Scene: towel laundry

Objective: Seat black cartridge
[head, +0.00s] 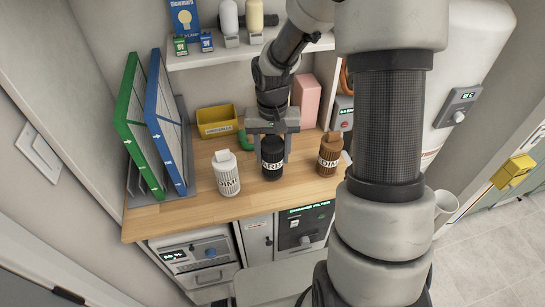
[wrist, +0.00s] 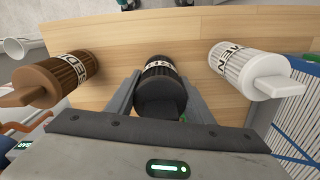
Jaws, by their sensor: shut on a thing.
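The black cartridge (head: 272,160) stands upright at the wooden counter, between the white and brown cartridges. My gripper (head: 272,140) comes down over it from above and is shut on it. In the wrist view the black cartridge (wrist: 160,88) sits between my two fingers (wrist: 160,95), with its lettered side facing the far edge. I cannot tell whether its base touches the wood or hangs just above it. Below the counter is a dark panel (head: 303,226) with a green display and a knob.
A white cartridge (head: 227,176) and a brown cartridge (head: 329,156) stand close on either side. Green and blue framed panels (head: 165,130) stand in a rack at left. A yellow bin (head: 217,121) is behind. A shelf (head: 240,52) overhangs the back. The counter front (head: 180,222) is clear.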

